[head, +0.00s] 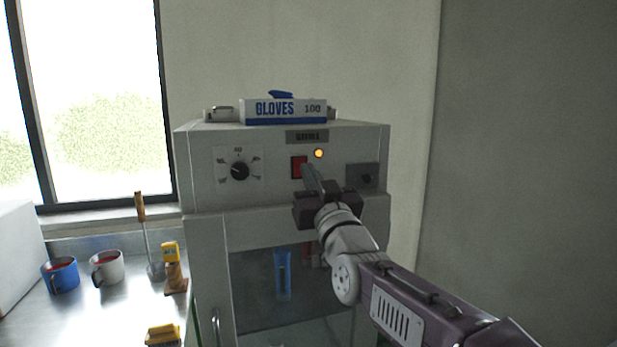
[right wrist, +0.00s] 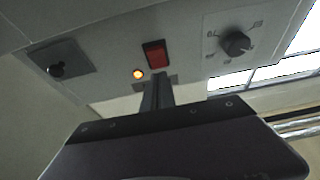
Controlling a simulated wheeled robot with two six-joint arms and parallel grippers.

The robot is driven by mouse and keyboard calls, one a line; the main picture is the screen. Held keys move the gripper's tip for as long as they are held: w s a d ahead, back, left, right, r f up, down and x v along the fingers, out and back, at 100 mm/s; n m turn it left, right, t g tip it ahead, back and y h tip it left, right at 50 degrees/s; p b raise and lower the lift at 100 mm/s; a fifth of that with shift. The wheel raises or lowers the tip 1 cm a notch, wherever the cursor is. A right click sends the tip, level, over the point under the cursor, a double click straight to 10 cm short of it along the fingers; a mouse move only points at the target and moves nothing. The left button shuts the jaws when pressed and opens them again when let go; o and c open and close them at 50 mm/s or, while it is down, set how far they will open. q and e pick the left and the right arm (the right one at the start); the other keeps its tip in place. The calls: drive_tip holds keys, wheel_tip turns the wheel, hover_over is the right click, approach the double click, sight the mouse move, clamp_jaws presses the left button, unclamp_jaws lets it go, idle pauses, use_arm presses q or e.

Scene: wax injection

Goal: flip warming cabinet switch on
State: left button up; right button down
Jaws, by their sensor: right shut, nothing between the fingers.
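The warming cabinet (head: 208,245) is a pale grey box with a dark glass door. On its upper panel is a red rocker switch (head: 298,167), which also shows in the right wrist view (right wrist: 154,54). An indicator lamp (head: 319,153) beside it glows orange, also in the right wrist view (right wrist: 138,74). My right gripper (head: 308,170) is shut and empty, its fingertips just beside the switch in the head view. In the right wrist view the gripper fingers (right wrist: 157,90) point at the panel close to the switch; contact cannot be told. My left gripper is not in view.
A black dial (head: 240,171) is left of the switch, and a dark square fitting (head: 362,177) is to the right. A gloves box (head: 284,111) lies on top. A blue mug (head: 60,275) and a white mug (head: 107,267) stand on the metal bench at left.

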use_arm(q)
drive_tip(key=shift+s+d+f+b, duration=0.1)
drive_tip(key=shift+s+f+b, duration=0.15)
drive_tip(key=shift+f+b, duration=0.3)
use_arm(e)
drive_tip(key=s+d, duration=0.3)
drive_tip(key=s, duration=0.7)
drive_tip(key=shift+d+f, duration=0.15)
drive_tip(key=shift+f, duration=0.05)
